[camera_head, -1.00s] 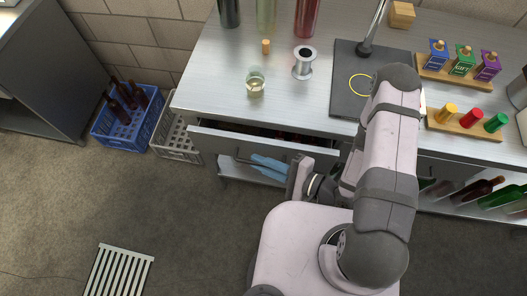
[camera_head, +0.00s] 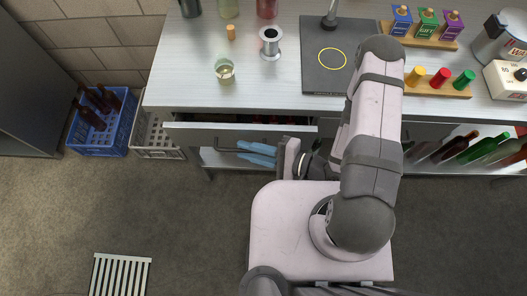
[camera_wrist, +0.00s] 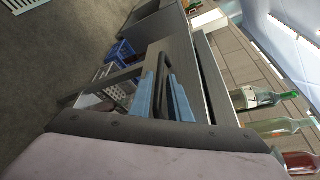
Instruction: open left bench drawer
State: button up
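The left bench drawer (camera_head: 190,132) is partly open, with a dark gap between its grey front and the bench edge. Its dark bar handle (camera_head: 225,149) runs along the front and also shows in the wrist view (camera_wrist: 167,62). My gripper (camera_head: 257,153) has blue fingers, which lie along the handle, one on each side. In the wrist view my gripper (camera_wrist: 162,98) appears shut on the bar, with little room between fingers and handle. The drawer's right end is partly hidden by my arm.
A blue crate (camera_head: 121,133) with dark bottles and a grey crate (camera_head: 152,137) stand on the floor left of the bench. A glass (camera_head: 224,71), a metal spool (camera_head: 270,45) and a dark mat (camera_head: 325,85) are on the bench top (camera_head: 180,85). Floor before the drawer is clear on the left.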

jog(key=shift+p+v, duration=0.85)
jog(key=shift+v, duration=1.9)
jog(key=shift+o, duration=0.2)
jog(key=shift+o, duration=1.2)
jog(key=shift+f, duration=0.1)
jog(key=n+b, duration=0.1)
jog(key=n+t+b, duration=0.1)
jog(key=n+y+b, duration=0.1)
jog(key=shift+s+f+n+t, duration=0.3)
jog(key=shift+s+f, duration=0.05)
jog(key=shift+f, duration=0.05)
jog(key=shift+a, duration=0.1)
